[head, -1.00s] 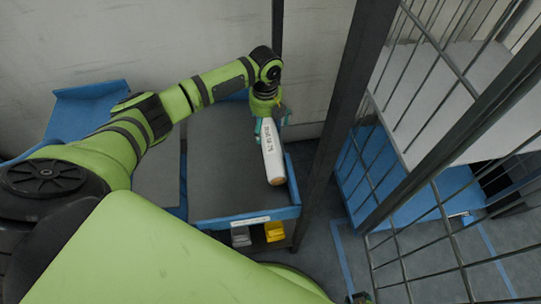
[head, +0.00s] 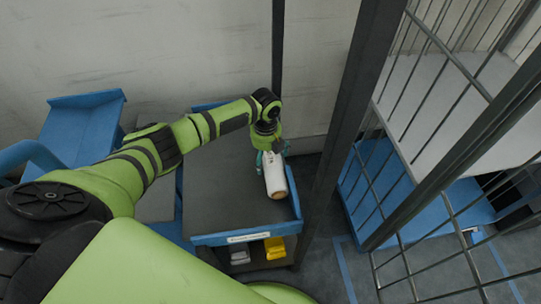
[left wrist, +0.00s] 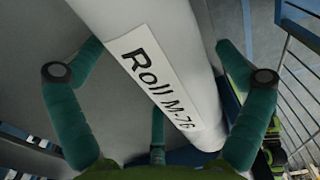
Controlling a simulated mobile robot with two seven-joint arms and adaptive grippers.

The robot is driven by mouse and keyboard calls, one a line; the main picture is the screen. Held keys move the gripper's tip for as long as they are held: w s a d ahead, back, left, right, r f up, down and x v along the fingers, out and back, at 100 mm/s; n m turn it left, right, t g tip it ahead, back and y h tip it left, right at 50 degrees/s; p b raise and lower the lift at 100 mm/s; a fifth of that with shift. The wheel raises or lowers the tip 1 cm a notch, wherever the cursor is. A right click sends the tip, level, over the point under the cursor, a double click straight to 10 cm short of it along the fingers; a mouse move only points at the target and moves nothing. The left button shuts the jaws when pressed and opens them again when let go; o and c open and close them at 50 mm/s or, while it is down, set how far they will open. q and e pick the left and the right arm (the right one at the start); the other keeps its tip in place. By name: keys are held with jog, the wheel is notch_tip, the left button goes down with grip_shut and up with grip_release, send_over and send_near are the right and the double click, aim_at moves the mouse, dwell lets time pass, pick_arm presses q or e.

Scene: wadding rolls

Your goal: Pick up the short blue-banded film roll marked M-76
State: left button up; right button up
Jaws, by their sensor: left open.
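The white film roll (head: 276,182) lies on the grey top of the blue cart, near its right edge, with its brown core end towards me. In the left wrist view, the roll (left wrist: 140,25) carries a label reading "Roll M-76". My left gripper (head: 271,153) is over the far part of the roll and hides it there. In the left wrist view, its green fingers (left wrist: 160,75) are spread wide on either side of the roll. No grip on it shows. I cannot make out a blue band clearly. My right gripper is not in view.
The blue cart (head: 245,237) has a raised rim, with grey and yellow bins (head: 275,248) below. A dark post (head: 345,120) and a wire cage (head: 450,130) stand close on the right. Another blue tray (head: 85,135) is at the left. Much of the cart top is clear.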

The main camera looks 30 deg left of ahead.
pick_arm(q)
jog(key=c, duration=1.5)
